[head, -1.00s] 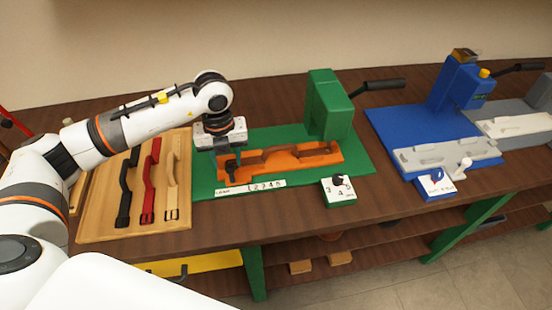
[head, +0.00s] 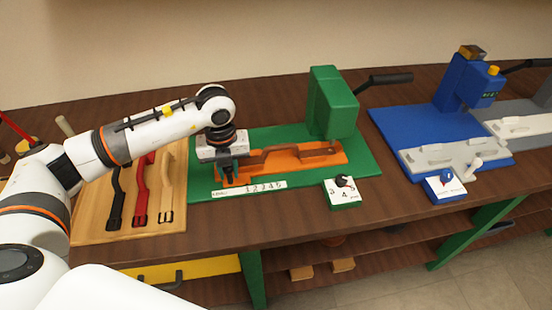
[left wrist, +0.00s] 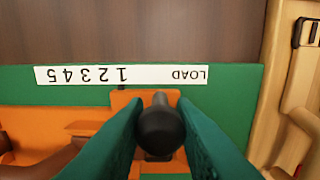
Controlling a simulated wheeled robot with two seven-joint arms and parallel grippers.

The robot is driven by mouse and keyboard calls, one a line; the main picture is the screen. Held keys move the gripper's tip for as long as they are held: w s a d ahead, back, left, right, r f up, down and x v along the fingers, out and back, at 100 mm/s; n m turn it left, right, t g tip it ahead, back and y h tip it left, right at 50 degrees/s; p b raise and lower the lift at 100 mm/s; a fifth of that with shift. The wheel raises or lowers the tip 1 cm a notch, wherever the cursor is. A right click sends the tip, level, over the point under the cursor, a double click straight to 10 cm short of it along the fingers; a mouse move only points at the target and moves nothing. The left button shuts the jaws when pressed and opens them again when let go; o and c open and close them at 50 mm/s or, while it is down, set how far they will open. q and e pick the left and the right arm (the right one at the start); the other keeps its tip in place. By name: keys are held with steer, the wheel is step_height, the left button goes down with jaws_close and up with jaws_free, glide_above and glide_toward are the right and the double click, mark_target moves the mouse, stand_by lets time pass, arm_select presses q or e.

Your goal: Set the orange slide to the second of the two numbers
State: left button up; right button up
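The orange slide (head: 290,158) lies on the green base plate (head: 366,170), with a dark brown handle-shaped piece on it. Its black knob (left wrist: 160,128) is between the fingers of my left gripper (head: 229,175) at the slide's left end. In the left wrist view the fingers (left wrist: 160,105) flank the knob closely; whether they press on it is unclear. A white scale (head: 250,188) in front reads LOAD, then 1 2 3 4 5. In the left wrist view the scale (left wrist: 150,75) is upside down, and the slide's end is near LOAD. My right gripper is not in view.
A green press (head: 332,105) with a black lever stands behind the slide. A white dial card (head: 343,192) with a black knob sits at the front edge. Black, red and tan straps lie on a wooden board (head: 88,228) at left. A blue station (head: 400,120) stands at right.

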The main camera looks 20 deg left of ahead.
mark_target(250, 180)
arm_select(q)
steer(key=shift+w+d, duration=0.1)
steer(key=shift+d, duration=0.05)
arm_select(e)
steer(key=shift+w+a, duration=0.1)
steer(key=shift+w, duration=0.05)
